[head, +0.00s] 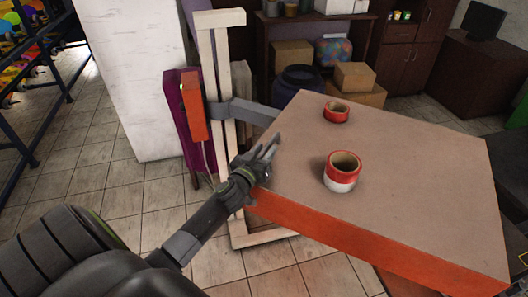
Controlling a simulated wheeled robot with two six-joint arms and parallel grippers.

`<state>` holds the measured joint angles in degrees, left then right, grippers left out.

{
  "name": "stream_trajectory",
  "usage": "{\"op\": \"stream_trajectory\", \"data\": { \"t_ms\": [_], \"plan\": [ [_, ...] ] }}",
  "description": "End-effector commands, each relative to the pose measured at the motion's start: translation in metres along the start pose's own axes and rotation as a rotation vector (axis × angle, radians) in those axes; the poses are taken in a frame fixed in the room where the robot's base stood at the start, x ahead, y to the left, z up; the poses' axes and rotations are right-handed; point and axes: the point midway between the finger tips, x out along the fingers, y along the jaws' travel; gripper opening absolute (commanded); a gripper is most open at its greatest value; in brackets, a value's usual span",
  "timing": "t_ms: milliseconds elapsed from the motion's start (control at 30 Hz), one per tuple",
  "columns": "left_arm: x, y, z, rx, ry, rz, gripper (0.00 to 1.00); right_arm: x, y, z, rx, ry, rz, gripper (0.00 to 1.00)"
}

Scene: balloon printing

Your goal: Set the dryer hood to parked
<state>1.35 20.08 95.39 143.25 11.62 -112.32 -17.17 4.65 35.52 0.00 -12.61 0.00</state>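No part is clearly labelled as the dryer hood. A large flat slab (410,150) with a brown top and orange sides fills the right half of the head view, and I cannot tell whether it is the hood or a table. A pale wooden post (222,60) stands at its left, with a grey bracket arm (250,112) reaching to the slab. An orange box (193,105) hangs beside the post. My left gripper (268,153) is at the slab's left edge, fingers apart, with nothing seen between them; contact is unclear. My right gripper is out of view.
A white pillar (130,80) and a shelf rack (45,90) are at left. Cardboard boxes (355,75) and a dark barrel (298,88) stand behind. The tiled floor at left is clear.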

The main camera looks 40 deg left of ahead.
Motion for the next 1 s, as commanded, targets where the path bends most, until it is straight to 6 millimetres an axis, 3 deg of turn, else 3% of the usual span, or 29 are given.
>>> {"op": "stream_trajectory", "data": {
  "t_ms": [200, 500, 833, 1000],
  "plan": [
    [0.0, 0.0, 0.0, 0.0, 0.0, 0.0, 0.36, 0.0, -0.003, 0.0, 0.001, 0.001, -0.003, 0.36],
    [0.0, 0.0, 0.0, 0.0, 0.0, 0.0, 0.0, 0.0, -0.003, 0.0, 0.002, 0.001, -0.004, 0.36],
    [0.002, 0.001, 0.0, -0.002, 0.001, -0.002, 0.0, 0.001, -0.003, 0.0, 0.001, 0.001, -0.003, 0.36],
    [0.017, 0.009, 0.002, -0.005, 0.006, -0.019, 0.0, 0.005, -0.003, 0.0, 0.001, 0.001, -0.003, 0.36]
  ]
}}
